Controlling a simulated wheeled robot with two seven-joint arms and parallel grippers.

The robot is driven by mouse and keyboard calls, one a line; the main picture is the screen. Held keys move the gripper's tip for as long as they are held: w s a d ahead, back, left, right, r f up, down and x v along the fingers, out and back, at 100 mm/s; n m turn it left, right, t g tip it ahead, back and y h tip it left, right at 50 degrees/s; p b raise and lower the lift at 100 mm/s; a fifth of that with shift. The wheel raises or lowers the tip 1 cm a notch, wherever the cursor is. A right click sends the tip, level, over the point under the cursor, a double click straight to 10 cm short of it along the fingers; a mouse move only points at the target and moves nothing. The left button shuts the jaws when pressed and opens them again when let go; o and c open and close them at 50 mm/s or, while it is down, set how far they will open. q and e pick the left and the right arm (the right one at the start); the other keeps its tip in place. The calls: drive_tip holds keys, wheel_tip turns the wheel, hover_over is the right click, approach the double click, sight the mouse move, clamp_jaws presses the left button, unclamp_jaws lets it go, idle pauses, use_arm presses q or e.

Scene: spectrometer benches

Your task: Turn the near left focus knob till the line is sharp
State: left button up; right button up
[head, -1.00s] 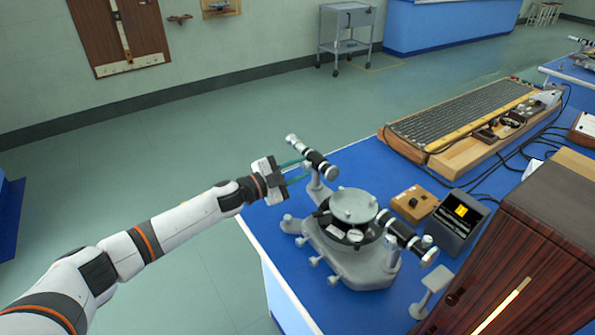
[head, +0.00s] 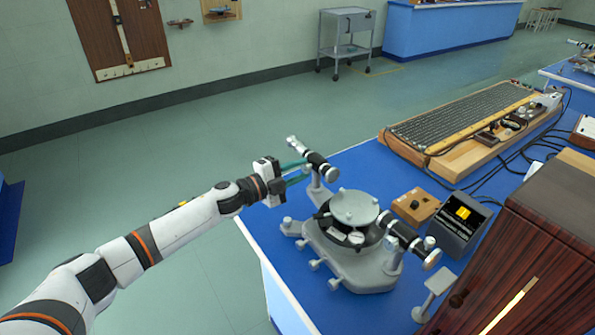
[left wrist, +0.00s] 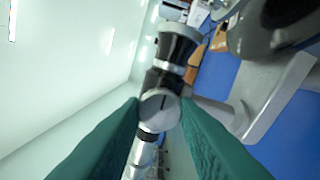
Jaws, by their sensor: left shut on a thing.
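The spectrometer (head: 352,245) stands on the blue bench, with a round table on top and a black-and-silver telescope tube on each side. My left gripper (head: 305,172) reaches in from the left to the far tube (head: 318,164). In the left wrist view its teal fingers (left wrist: 160,118) are shut on a round grey focus knob (left wrist: 160,108) with a dark line across its face. The knob sits on the side of the tube (left wrist: 172,62). A small dark display (head: 461,217) beside the spectrometer shows a yellow patch; its detail is too small to read. My right gripper is not in view.
A wooden block with a black knob (head: 415,205) stands by the display. A dark wooden cabinet (head: 530,260) fills the right front. A long wooden board with a grey grid (head: 465,120) lies behind, with cables around it. Open floor lies left of the bench.

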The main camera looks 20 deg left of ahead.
use_arm(q)
drive_tip(key=o, duration=1)
drive_tip(key=shift+b+v, duration=1.1)
drive_tip(key=shift+v, duration=4.9)
